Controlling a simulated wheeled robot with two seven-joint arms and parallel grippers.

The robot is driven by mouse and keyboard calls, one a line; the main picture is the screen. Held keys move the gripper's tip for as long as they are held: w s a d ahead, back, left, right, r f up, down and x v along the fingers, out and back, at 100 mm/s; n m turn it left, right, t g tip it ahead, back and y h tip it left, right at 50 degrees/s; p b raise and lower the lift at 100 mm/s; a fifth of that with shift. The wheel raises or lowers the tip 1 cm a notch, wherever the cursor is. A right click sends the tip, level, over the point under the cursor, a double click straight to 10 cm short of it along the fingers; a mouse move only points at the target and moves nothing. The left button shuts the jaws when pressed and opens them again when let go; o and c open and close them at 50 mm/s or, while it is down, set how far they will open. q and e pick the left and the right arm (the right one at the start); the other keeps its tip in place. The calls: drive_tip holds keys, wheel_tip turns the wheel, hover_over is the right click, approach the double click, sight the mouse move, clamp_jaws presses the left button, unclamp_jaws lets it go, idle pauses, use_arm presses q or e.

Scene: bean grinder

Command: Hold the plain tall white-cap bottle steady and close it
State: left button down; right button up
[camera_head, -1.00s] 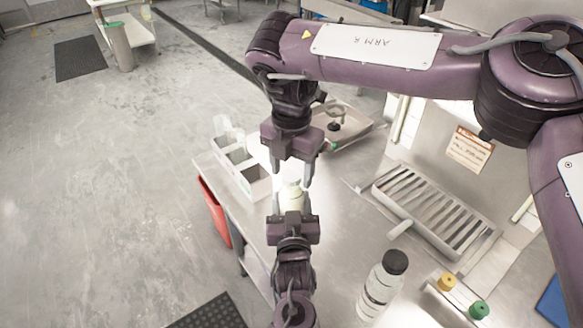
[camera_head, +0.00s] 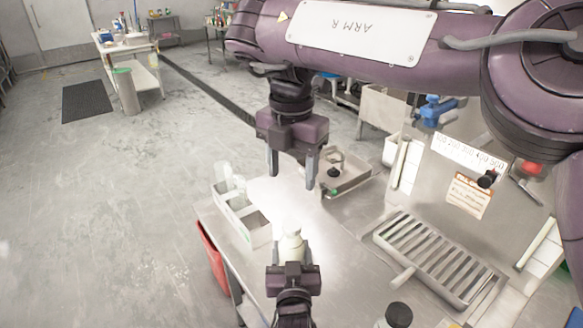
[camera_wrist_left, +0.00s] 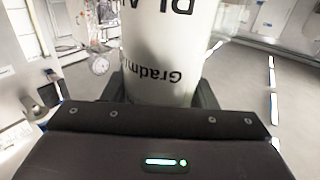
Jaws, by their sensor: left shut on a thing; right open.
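The pale bottle (camera_head: 291,246) with a white top stands upright on the metal table. My left gripper (camera_head: 293,262) is shut on its body from the near side. In the left wrist view the bottle (camera_wrist_left: 165,55) stands between the fingers, with upside-down black lettering on it; its top is out of that view. My right gripper (camera_head: 291,182) is open and empty, pointing down above the bottle, clear of its top. I cannot tell how tightly the cap sits.
A white divided box (camera_head: 240,218) stands left of the bottle. A tray (camera_head: 349,180) with a small device lies behind right. A slatted metal rack (camera_head: 440,258) is at right. A black-capped bottle (camera_head: 398,315) stands at the front. The table between bottle and rack is clear.

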use_arm(q)
drive_tip(key=shift+c, duration=2.4)
unclamp_jaws()
drive_tip(key=s+b, duration=0.1)
drive_tip(key=s, duration=0.6)
drive_tip(key=shift+s+d, duration=0.15)
drive_tip(key=shift+s, duration=0.25)
drive_tip(key=shift+s, duration=0.1)
